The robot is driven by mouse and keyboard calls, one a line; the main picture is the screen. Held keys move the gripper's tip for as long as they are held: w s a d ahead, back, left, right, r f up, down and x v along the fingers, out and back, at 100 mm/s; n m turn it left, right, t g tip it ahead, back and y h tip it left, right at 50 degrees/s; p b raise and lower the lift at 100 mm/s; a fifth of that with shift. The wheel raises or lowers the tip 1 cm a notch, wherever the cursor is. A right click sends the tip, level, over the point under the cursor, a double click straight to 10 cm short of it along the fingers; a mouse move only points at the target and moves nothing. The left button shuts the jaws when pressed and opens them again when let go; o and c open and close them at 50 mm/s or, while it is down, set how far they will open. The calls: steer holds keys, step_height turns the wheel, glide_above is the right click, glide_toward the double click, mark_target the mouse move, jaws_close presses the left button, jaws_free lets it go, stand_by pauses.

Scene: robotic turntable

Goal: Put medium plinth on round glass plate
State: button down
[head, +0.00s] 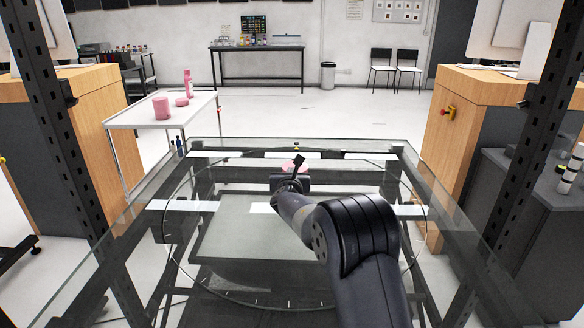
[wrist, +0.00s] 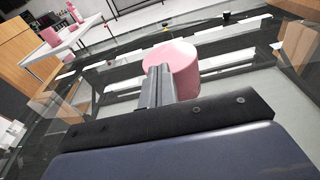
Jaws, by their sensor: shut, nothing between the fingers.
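A pink round plinth (wrist: 172,60) stands just beyond my gripper in the wrist view, apparently the medium one. Only a pink sliver of it (head: 291,164) shows behind my gripper in the head view. It appears to stand on the far part of the round glass plate (head: 178,262), whose circular rim shows on the glass table. My gripper (wrist: 160,70) is shut and empty, its fingers overlapping the plinth's near side in view. I cannot tell whether they touch it. In the head view my gripper (head: 297,163) is over the plate's far part.
A white side table (head: 140,119) at left holds a pink cylinder (head: 162,108), a low pink disc (head: 181,102) and a pink bottle (head: 187,84). Dark metal posts and wooden cabinets flank the glass table (head: 459,250). The plate's near left part is clear.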

steer(key=w+p, duration=0.1)
steer(key=w, duration=0.1)
steer(key=w+d, duration=0.1)
steer(key=w, duration=0.1)
steer(key=shift+w+d+r+p, duration=0.1)
steer(key=shift+w+r+p, duration=0.1)
steer(key=shift+p, duration=0.15)
steer(key=shift+w, duration=0.35)
steer(key=shift+f+b, duration=0.4)
steer(key=shift+f, duration=0.6)
